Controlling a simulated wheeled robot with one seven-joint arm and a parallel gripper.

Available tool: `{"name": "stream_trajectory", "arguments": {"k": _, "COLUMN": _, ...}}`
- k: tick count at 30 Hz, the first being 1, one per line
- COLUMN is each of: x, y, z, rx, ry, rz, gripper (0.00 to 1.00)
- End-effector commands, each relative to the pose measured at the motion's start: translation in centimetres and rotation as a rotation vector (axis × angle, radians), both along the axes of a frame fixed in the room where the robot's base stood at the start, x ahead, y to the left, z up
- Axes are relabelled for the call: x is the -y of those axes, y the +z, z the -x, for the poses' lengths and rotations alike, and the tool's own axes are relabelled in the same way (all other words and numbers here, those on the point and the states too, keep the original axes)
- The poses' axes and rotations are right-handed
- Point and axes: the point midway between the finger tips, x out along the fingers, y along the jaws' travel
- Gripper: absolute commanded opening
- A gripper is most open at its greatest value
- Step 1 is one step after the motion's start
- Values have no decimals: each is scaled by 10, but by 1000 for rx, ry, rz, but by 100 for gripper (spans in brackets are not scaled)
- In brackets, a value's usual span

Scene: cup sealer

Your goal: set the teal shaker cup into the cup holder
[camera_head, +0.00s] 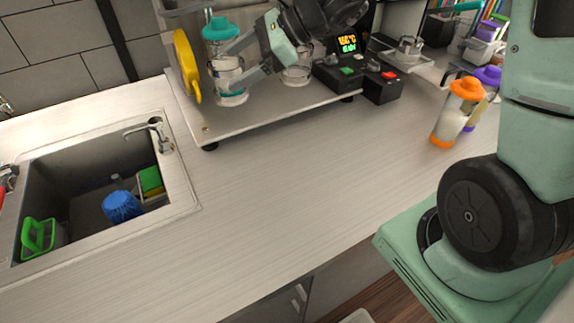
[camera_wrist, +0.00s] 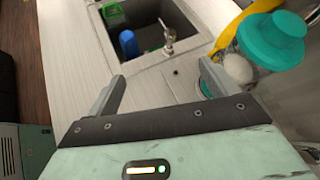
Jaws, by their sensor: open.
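The teal shaker cup (camera_head: 221,30), clear-bodied with a teal lid and a teal base, stands upright on the raised shelf at the back left. It also shows in the wrist view (camera_wrist: 272,42) at the upper right. My gripper (camera_head: 231,66) is open, its fingers overlapping the cup in the head view. In the wrist view my gripper (camera_wrist: 162,74) has nothing between its fingertips, and the cup's lid and body lie to the right of the right finger. A clear round piece (camera_head: 297,75) beside the sealer may be the cup holder; my arm partly hides it.
A yellow object (camera_head: 187,66) stands just left of the cup. The sealer's control boxes (camera_head: 382,86) are to the right. An orange-lidded shaker (camera_head: 458,112) and a purple-lidded one are farther right. A sink (camera_head: 85,195) is at left; the front counter (camera_head: 290,185) is clear.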

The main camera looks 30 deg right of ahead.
Motion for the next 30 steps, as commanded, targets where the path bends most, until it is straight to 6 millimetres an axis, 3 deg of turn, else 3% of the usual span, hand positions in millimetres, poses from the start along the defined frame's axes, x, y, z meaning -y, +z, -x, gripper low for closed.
{"name": "stream_trajectory", "arguments": {"k": 1, "x": -32, "y": -5, "z": 34, "rx": 47, "ry": 182, "rz": 95, "gripper": 86}}
{"name": "stream_trajectory", "arguments": {"k": 3, "x": -61, "y": -15, "z": 84, "rx": 135, "ry": 459, "rz": 241, "gripper": 86}}
{"name": "stream_trajectory", "arguments": {"k": 5, "x": -76, "y": -24, "z": 126, "rx": 223, "ry": 700, "rz": 359, "gripper": 86}}
{"name": "stream_trajectory", "arguments": {"k": 9, "x": -83, "y": -43, "z": 208, "rx": 461, "ry": 1261, "rz": 597, "gripper": 86}}
{"name": "stream_trajectory", "arguments": {"k": 12, "x": -74, "y": -51, "z": 245, "rx": 639, "ry": 1616, "rz": 728, "gripper": 86}}
{"name": "stream_trajectory", "arguments": {"k": 15, "x": -64, "y": -55, "z": 265, "rx": 789, "ry": 1891, "rz": 821, "gripper": 86}}
{"name": "stream_trajectory", "arguments": {"k": 19, "x": -56, "y": -57, "z": 276, "rx": 912, "ry": 2104, "rz": 886, "gripper": 86}}
{"name": "stream_trajectory", "arguments": {"k": 30, "x": -53, "y": -57, "z": 278, "rx": 952, "ry": 2175, "rz": 907, "gripper": 86}}
